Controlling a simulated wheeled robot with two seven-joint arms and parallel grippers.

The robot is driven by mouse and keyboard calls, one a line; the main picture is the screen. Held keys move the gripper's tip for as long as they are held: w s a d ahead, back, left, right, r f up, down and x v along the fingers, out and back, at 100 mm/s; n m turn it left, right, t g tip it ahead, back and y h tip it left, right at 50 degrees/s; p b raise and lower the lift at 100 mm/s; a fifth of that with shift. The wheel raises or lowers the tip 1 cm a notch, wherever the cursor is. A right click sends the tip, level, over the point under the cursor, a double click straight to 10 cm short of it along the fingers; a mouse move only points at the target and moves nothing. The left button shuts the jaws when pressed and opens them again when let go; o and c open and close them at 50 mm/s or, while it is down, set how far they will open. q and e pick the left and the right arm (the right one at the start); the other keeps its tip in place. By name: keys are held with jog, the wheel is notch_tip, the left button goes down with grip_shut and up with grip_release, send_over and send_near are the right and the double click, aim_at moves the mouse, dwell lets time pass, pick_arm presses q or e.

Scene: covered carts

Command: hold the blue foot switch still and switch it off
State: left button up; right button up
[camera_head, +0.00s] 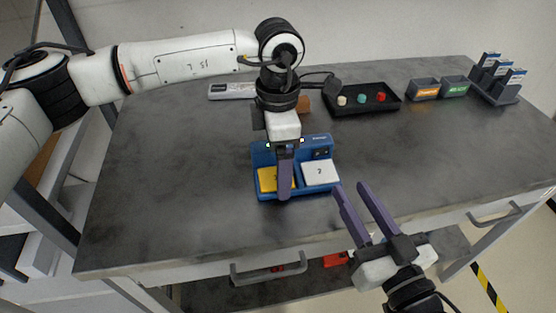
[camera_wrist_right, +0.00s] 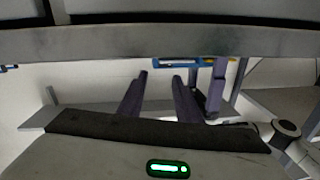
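The blue foot switch (camera_head: 310,143) lies on the grey cart top, with a yellow pedal (camera_head: 266,180) on the left and a white pedal (camera_head: 320,173) marked 2 on the right. Small dark parts (camera_head: 321,154) sit on its back right. My left gripper (camera_head: 285,192) points down over the yellow pedal and hides part of the switch. Its fingers line up in view, so their gap and any contact cannot be told. My right gripper (camera_head: 350,186) is open and empty at the front, right of the switch. Its open fingers (camera_wrist_right: 160,76) also show in the right wrist view.
A black tray (camera_head: 340,107) with several coloured knobs stands behind the switch. A drawer handle (camera_head: 270,277) juts from the cart front. The cart top's left side is clear.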

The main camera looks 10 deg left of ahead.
jog(key=shift+n, duration=0.3)
jog(key=c, duration=0.7)
jog(key=n, duration=0.3)
jog(key=s+n, duration=0.1)
jog(key=n, duration=0.2)
jog(key=shift+d, duration=0.1)
grip_shut()
jog(key=n, duration=0.5)
jog(key=shift+s+d+n, duration=0.1)
jog(key=shift+s+n, duration=0.2)
jog(key=shift+s, duration=0.1)
jog(key=n, duration=0.3)
jog(key=s+n, duration=0.1)
jog(key=n, duration=0.2)
jog(key=shift+d, duration=0.1)
jog(key=s+n, duration=0.1)
jog(key=n, duration=0.5)
jog(key=s+n, duration=0.1)
jog(key=n, duration=1.2)
jog(key=shift+s+d+r+n, duration=0.1)
jog(key=shift+s+d+n, duration=0.05)
jog(key=shift+s+n, duration=0.2)
